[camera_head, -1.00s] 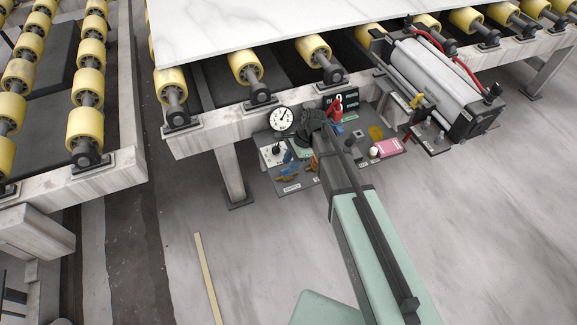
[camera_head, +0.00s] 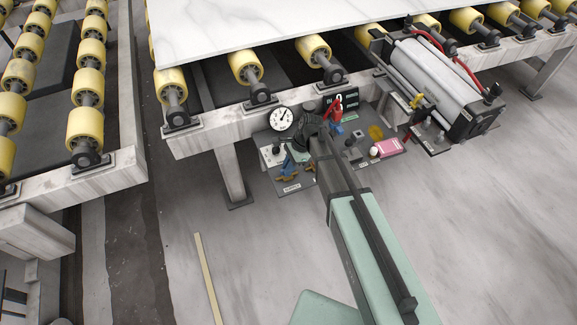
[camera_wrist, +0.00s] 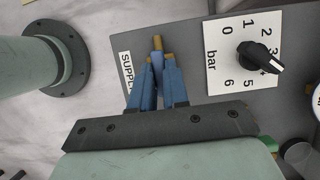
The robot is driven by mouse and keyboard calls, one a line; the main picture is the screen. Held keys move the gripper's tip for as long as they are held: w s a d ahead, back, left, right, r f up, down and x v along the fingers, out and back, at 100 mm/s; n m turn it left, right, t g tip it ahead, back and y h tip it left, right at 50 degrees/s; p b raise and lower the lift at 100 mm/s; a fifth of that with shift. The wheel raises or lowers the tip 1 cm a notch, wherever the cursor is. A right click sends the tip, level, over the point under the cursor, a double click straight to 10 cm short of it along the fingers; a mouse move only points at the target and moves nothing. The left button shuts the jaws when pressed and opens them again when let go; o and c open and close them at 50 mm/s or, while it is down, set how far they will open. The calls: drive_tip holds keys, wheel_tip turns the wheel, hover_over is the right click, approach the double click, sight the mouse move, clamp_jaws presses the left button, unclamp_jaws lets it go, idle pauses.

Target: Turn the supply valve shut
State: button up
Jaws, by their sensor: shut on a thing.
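My gripper (camera_wrist: 160,62) has blue fingers that lie close together beside the white SUPPLY label (camera_wrist: 127,72) in the wrist view. It is shut on the supply valve's handle; brass-coloured ends (camera_wrist: 157,43) show at the fingertips. The fingers hide most of the valve, and I cannot tell its exact turn. In the head view my gripper (camera_head: 292,168) is low over the left part of the dark panel, with blue and brass parts showing below my dark wrist.
A black knob (camera_wrist: 260,57) on a white bar scale sits right of the fingers in the wrist view. A round gauge (camera_head: 281,118) stands behind my wrist. Open floor lies in front.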

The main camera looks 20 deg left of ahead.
drive_tip(key=shift+n, duration=0.3)
clamp_jaws()
drive_tip(key=n+g+h, duration=0.1)
drive_tip(key=n, duration=0.2)
drive_tip(key=shift+w+a, duration=0.15)
drive_tip(key=n+h, duration=0.2)
drive_tip(key=n, duration=0.3)
drive_tip(key=shift+a, duration=0.1)
drive_tip(key=n+h, duration=0.1)
drive_tip(key=n, duration=0.3)
drive_tip(key=shift+a+n+h, duration=0.15)
drive_tip(key=shift+n+h, duration=0.15)
drive_tip(key=shift+h, duration=0.1)
drive_tip(key=n+t+h, duration=0.1)
drive_tip(key=n, duration=0.3)
drive_tip(key=shift+n, duration=0.3)
drive_tip(key=shift+h, duration=0.3)
drive_tip(key=o, duration=0.7)
unclamp_jaws()
